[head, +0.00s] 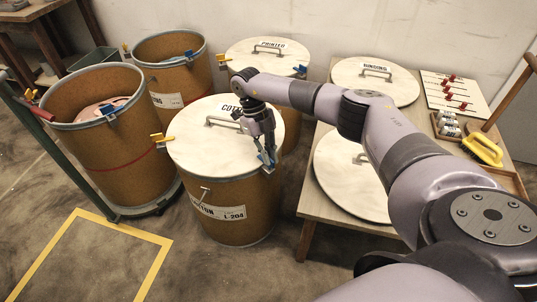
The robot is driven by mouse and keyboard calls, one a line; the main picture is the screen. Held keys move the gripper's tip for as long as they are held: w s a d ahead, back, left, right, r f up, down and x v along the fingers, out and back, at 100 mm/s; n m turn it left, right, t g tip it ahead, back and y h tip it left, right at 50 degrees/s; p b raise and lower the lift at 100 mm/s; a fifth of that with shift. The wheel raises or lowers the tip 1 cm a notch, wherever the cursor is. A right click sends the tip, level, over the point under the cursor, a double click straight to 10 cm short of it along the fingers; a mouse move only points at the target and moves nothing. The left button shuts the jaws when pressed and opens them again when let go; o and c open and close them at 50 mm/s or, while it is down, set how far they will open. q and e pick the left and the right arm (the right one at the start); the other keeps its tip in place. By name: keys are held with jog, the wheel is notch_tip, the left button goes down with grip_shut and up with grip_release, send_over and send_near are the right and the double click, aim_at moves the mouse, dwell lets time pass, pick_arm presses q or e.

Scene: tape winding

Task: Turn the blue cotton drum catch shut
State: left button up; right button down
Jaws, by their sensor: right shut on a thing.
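The cotton drum (240,214) is a brown fibre drum with its pale lid (200,150) on. The lid's lettering is partly hidden by my right gripper. The blue catch (270,160) is at the right of the drum's rim, partly covered by the fingers. My right gripper (265,152) reaches down over the lid's right edge and is shut on the blue catch. I cannot tell exactly how far the catch is turned. A yellow catch (161,138) sits on the left of the same rim. My left gripper is out of view.
Two open drums (105,165) (172,90) stand left; a lidded drum marked PRINTED (240,52) stands behind. A wooden table (306,198) at right holds loose lids, a pegboard (452,92) and a yellow brush (483,150). Yellow tape (125,229) marks clear floor in front.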

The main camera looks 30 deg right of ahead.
aim_at(258, 155)
jog(key=shift+n, duration=0.3)
dwell(0.4)
jog(key=c, duration=1.8)
grip_release()
jog(key=shift+o, duration=0.2)
jog(key=shift+w+r, duration=0.15)
jog(key=shift+r, duration=0.05)
jog(key=v, duration=1.1)
jog(key=shift+a+r, duration=0.2)
jog(key=shift+r, duration=0.1)
